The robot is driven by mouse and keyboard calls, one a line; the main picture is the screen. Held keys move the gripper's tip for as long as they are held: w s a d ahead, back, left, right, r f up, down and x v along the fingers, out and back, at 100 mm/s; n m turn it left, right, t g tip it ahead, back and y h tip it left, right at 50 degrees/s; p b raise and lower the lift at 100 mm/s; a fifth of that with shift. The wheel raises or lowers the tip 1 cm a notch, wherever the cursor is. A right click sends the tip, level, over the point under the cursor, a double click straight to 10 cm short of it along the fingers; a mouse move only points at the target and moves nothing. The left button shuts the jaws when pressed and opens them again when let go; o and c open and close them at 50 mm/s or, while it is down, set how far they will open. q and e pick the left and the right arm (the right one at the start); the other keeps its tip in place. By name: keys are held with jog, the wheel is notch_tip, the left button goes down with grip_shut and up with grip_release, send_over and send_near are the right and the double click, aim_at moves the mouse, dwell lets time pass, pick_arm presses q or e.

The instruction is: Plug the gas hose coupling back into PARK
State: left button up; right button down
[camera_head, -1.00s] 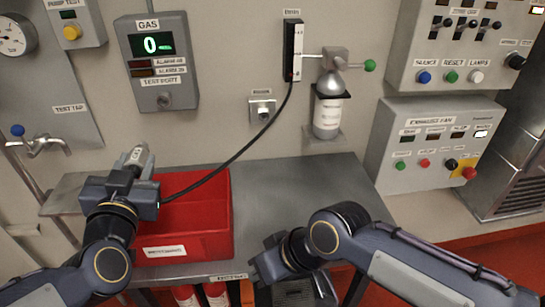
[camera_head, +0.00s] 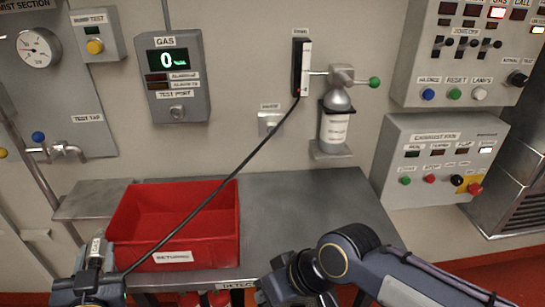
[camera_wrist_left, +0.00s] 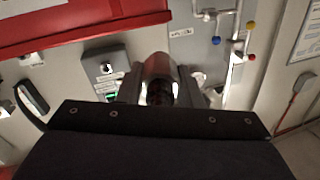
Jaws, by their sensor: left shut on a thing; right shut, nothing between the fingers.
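The grey hose coupling (camera_head: 96,249) is upright in my left gripper (camera_head: 92,277), at the lower left, by the front left corner of the red bin. In the left wrist view the coupling (camera_wrist_left: 158,72) sits between the fingers. A black hose (camera_head: 205,204) runs from the gripper up to the foot of the black and white flow meter (camera_head: 302,68). The PARK socket (camera_head: 269,124) is a small wall fitting above the bench; nothing is plugged into it. My right gripper (camera_head: 280,293) is shut and empty at the front edge of the bench, partly hidden by its own arm.
The red bin (camera_head: 118,222) stands empty on the grey bench (camera_head: 320,205). The GAS box (camera_head: 174,100) hangs left of the socket, reading 0. A gas cylinder (camera_head: 335,128) with a green knob stands right of it. The bench is clear right of the bin.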

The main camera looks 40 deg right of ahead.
pick_arm(q)
jog(key=w+a+f+n+y, duration=0.1)
jog(key=a+f+n+y, duration=0.3)
jog(key=a+f, duration=1.4)
jog(key=shift+w+t+y, duration=0.2)
jog(key=shift+t+y, duration=0.2)
jog(key=shift+y, duration=0.7)
